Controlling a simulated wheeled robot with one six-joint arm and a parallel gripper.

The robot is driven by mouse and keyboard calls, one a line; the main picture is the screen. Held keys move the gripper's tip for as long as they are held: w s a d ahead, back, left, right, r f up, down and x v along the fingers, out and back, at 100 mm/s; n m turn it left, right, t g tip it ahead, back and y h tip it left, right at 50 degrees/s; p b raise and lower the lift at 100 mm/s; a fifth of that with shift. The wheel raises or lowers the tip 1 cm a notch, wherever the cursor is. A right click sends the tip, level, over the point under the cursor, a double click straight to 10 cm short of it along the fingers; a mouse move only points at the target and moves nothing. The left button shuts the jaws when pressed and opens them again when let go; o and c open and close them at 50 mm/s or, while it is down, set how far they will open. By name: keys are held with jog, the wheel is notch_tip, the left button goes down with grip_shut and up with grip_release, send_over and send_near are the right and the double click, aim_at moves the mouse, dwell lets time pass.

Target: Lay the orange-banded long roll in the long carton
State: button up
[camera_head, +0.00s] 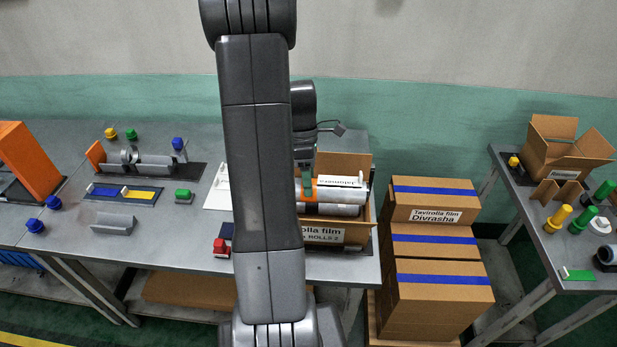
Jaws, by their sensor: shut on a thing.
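The orange-banded long roll (345,190) is silver with a white label and an orange band near its left visible end. It lies level, within the outline of the open long carton (340,235). My gripper (304,181) comes down from behind my arm and is shut on the roll at the orange band. Another silver roll (335,210) shows just in front of it in the carton. I cannot tell whether the held roll touches the carton floor or hangs just above. My arm hides the carton's left part and the rolls' left ends.
Closed blue-taped cartons (436,240) are stacked right of the bench (170,250). A side table at right holds an open carton (565,150) and yellow and green plugs. On the bench's left are a roller fixture (150,165), coloured knobs and an orange panel (30,160).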

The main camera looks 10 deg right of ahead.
jog(key=shift+f+b, duration=2.65)
jog(key=shift+f, duration=1.55)
jog(key=shift+f+b, duration=0.35)
jog(key=shift+f, duration=0.25)
